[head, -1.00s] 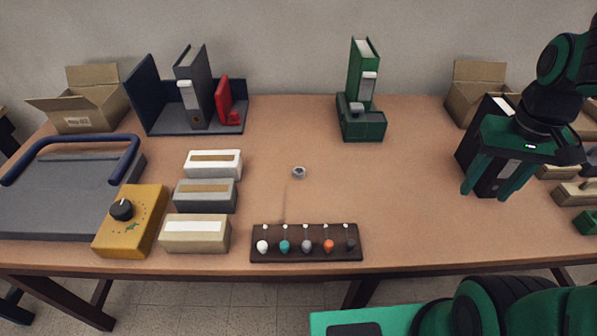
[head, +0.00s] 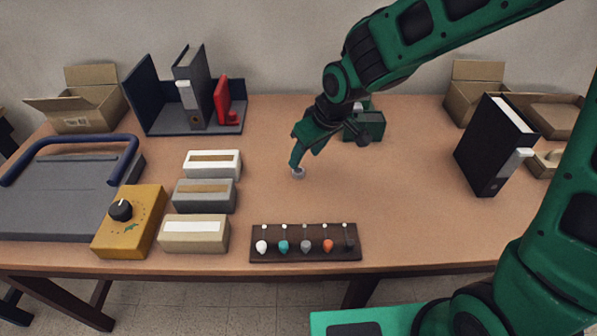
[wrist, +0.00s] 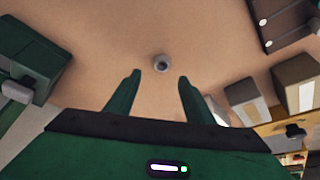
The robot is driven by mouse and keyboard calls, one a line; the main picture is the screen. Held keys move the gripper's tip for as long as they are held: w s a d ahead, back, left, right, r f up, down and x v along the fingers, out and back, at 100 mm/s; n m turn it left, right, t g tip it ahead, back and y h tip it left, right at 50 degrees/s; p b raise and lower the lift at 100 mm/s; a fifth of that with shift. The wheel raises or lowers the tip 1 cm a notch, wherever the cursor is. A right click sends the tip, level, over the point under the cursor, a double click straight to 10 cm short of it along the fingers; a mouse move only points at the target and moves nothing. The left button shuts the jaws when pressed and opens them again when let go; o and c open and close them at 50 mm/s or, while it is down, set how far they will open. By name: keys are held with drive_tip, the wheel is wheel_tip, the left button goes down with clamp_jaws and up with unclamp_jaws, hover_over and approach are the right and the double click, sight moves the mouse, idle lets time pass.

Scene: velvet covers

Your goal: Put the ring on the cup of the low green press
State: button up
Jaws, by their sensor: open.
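The small grey ring (head: 298,173) lies on the brown table near its middle. In the wrist view the ring (wrist: 162,63) shows just beyond the fingertips, centred between them and apart from both. My gripper (head: 296,163) is open and empty, pointing down near the ring; it also shows in the wrist view (wrist: 159,80). The low green press (head: 369,126) stands behind and to the right, partly hidden by my arm. It also shows at the left of the wrist view (wrist: 35,60), with a grey part at its side. I cannot make out its cup clearly.
A dark rack (head: 305,252) with several coloured knobs lies at the front. Three boxes (head: 205,195) and a yellow dial box (head: 130,222) stand to the left. A black binder (head: 490,145) stands at the right. The table around the ring is clear.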

sight(298, 170)
drive_tip(key=x, duration=0.4)
drive_tip(key=shift+s+f, duration=0.2)
drive_tip(key=shift+f, duration=0.3)
drive_tip(key=shift+x, duration=0.8)
drive_tip(key=shift+w+r, duration=0.1)
drive_tip(key=c, duration=1.2)
